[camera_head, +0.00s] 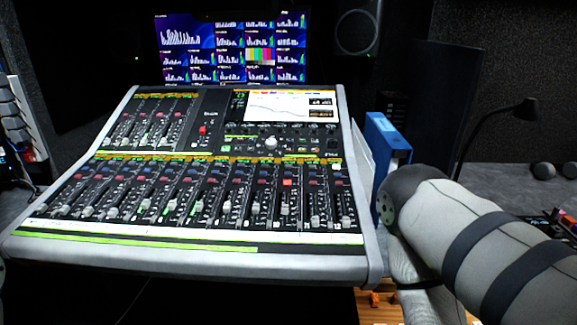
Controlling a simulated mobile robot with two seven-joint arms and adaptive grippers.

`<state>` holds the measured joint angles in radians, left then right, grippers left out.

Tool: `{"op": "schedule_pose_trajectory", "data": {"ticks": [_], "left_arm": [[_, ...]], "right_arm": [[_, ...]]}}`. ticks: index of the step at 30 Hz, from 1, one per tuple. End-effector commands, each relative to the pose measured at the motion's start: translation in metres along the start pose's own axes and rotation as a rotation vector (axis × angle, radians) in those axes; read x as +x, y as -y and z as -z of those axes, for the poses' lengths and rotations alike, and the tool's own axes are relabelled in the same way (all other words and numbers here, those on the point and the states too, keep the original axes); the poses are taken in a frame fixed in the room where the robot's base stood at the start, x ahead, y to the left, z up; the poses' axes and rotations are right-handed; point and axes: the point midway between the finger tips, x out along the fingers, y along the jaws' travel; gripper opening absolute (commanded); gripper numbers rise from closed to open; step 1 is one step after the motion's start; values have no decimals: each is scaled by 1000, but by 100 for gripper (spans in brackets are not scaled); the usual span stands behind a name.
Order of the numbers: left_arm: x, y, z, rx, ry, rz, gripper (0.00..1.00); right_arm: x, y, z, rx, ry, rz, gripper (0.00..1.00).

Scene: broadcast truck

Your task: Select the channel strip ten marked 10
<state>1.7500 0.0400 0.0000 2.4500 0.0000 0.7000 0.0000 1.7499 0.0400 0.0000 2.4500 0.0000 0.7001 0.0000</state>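The mixing console (362,215) stands in the middle of the view, with a row of fader channel strips along its lower half. The rightmost strip (341,195) seems to be marked 12. Counting back from it, strip ten (286,205) is the third from the right; its own number is too small to read. A button (287,182) high on that strip glows orange-red. The fader caps stand at differing heights. My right arm bends beside the console's right edge, but its gripper is not visible. My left gripper is not in view.
A lit screen (232,48) with meters stands behind the console, with a round speaker (357,30) to its right. A blue binder (386,140) stands close by the console's right side, just behind my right arm. A black lamp (520,108) is farther right.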

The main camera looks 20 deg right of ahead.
Motion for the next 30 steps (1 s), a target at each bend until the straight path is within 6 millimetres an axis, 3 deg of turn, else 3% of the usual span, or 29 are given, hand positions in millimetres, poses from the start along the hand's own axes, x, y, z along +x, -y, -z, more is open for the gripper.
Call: {"op": "schedule_pose_trajectory", "data": {"ticks": [1,6,30], "left_arm": [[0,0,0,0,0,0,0],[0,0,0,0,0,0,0],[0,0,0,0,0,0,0]], "right_arm": [[0,0,0,0,0,0,38],[0,0,0,0,0,0,0],[0,0,0,0,0,0,0]]}}
